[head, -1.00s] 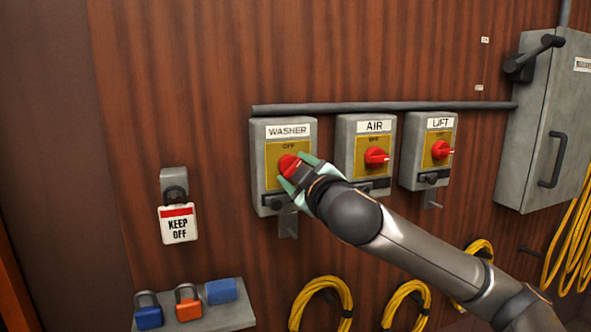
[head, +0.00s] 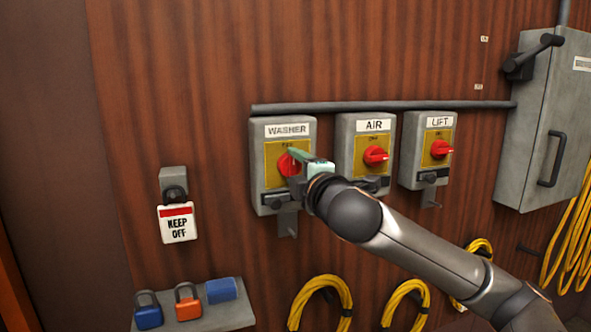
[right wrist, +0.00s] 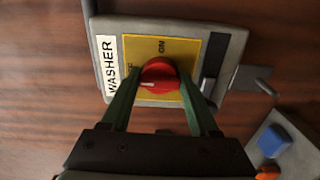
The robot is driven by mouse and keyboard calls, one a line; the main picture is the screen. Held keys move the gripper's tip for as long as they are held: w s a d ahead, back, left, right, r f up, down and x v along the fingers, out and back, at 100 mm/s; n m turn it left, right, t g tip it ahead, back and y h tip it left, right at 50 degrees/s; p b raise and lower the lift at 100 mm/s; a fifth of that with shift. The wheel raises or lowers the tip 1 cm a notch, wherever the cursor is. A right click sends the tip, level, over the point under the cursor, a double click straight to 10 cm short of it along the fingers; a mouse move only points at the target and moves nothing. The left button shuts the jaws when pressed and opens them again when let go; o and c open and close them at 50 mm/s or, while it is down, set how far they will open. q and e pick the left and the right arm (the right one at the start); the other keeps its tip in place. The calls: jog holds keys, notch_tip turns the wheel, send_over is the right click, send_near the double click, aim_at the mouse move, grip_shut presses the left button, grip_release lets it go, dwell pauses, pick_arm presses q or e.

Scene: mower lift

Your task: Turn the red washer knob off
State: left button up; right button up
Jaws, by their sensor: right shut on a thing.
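The red washer knob (head: 286,165) sits on a yellow plate on the grey WASHER box (head: 262,190). My right gripper (head: 296,163) is at the knob. In the right wrist view its two green fingers stand on opposite sides of the red knob (right wrist: 158,74), shut on it. A white mark on the knob points toward the side with the WASHER label. ON is readable beside the knob; the OFF lettering is partly hidden by a finger. My left gripper is not in view.
The AIR box (head: 350,140) and LIFT box (head: 415,165) with red knobs stand to the right. A KEEP OFF tag (head: 178,225) hangs at left above a shelf (head: 235,318) with padlocks. Yellow hoses (head: 322,285) hang below; a grey cabinet (head: 560,130) is at right.

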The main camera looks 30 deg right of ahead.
jog(key=shift+n, duration=0.3)
jog(key=o, duration=1.3)
jog(key=b+v, duration=0.4)
jog(key=v, duration=0.8)
jog(key=shift+s+b, duration=0.3)
jog(key=shift+b, duration=0.1)
jog(key=shift+a, duration=0.1)
